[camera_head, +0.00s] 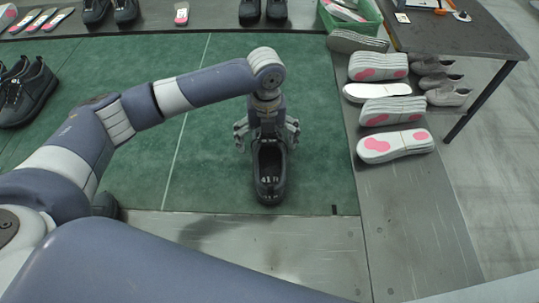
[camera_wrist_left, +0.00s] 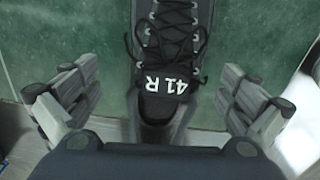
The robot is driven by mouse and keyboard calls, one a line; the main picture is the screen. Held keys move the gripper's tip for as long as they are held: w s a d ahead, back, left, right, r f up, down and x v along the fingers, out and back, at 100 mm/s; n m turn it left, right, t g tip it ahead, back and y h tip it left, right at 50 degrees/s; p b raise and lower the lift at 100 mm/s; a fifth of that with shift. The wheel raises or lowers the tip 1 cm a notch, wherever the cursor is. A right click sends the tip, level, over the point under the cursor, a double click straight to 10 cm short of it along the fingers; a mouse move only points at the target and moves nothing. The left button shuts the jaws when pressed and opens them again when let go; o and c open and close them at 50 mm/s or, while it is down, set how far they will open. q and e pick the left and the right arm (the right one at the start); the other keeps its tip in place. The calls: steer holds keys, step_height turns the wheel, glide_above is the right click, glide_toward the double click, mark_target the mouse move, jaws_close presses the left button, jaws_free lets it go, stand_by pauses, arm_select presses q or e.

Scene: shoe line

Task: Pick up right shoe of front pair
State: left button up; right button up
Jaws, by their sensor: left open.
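A black lace-up shoe (camera_head: 270,185) stands on the green mat near its front edge, below my left gripper (camera_head: 266,133). Its far part is hidden by the gripper in the head view. In the left wrist view the shoe (camera_wrist_left: 168,45) shows its laces and a tongue marked "41 R". My left gripper (camera_wrist_left: 150,110) is open, with one finger on each side of the shoe and visible gaps between. My right gripper is not in view. Another dark shoe (camera_head: 105,205) is partly hidden behind my left arm.
Several pink-and-white soles (camera_head: 395,145) and grey shoes (camera_head: 447,95) lie at the right. A dark table (camera_head: 470,35) and a green crate (camera_head: 372,22) stand at the back right. More black shoes (camera_head: 30,95) stand at the left. The mat (camera_head: 320,130) beside the gripper is clear.

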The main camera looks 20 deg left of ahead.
mark_target(269, 159)
arm_select(q)
steer(key=f, duration=0.3)
steer(key=f+p, duration=0.1)
steer(key=f, duration=0.1)
steer(key=shift+w+d, duration=0.25)
steer(key=shift+f, duration=0.25)
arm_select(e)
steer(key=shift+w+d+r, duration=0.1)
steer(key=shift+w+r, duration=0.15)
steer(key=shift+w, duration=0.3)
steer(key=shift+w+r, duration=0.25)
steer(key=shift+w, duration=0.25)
arm_select(q)
steer(key=shift+c, duration=1.3)
steer(key=c, duration=1.1)
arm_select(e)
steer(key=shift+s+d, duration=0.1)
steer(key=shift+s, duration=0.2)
